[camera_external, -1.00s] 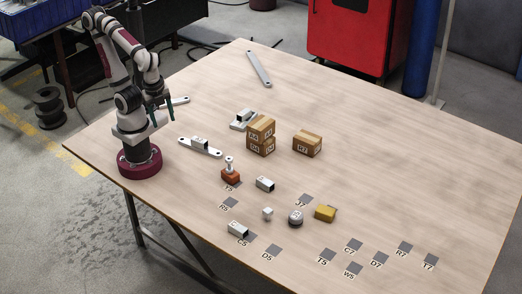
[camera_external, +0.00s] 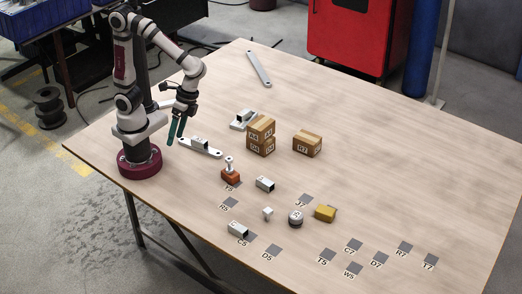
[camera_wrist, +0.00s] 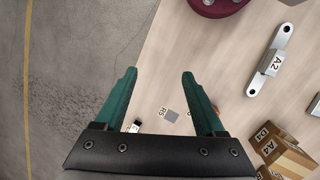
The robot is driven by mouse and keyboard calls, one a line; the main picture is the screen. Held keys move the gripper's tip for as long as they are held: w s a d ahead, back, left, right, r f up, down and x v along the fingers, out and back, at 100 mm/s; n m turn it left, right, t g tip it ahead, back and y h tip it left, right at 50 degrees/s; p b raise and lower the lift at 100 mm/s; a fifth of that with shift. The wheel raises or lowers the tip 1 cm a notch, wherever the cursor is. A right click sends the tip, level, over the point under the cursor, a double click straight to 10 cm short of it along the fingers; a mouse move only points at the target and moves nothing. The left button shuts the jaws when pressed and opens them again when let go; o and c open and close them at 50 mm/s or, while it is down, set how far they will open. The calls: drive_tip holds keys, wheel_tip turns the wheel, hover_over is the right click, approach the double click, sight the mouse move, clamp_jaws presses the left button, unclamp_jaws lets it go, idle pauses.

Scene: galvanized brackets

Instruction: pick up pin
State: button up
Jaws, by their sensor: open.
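A small silvery upright piece, which looks like the pin (camera_external: 229,161), stands on an orange-red block (camera_external: 230,176) near the middle of the table. My gripper (camera_external: 175,140) is open and empty above the table, left of the pin and well apart from it. In the wrist view, my green fingers (camera_wrist: 159,73) are spread with nothing between their tips. A sliver of orange shows behind the right finger there. The pin itself cannot be made out in that view.
A long bracket with an A2 block (camera_external: 200,146) lies near my gripper; it also shows in the wrist view (camera_wrist: 270,63). Stacked cartons (camera_external: 261,136) and a single carton (camera_external: 307,143) stand behind. Small blocks, including a yellow one (camera_external: 325,214), lie in front. The right side is clear.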

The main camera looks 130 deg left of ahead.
drive_tip(key=w+a+f+n+h, duration=0.2)
drive_tip(key=w+n+h, duration=0.1)
drive_tip(key=w+n, duration=0.3)
drive_tip(key=n+t+h, duration=0.4)
drive_tip(key=n+t, duration=0.6)
drive_tip(key=n, duration=0.6)
approach(268, 208)
drive_tip(key=x, duration=0.5)
drive_tip(key=f+x, duration=0.1)
drive_tip(key=x, duration=0.5)
drive_tip(key=shift+f, duration=0.25)
clamp_jaws()
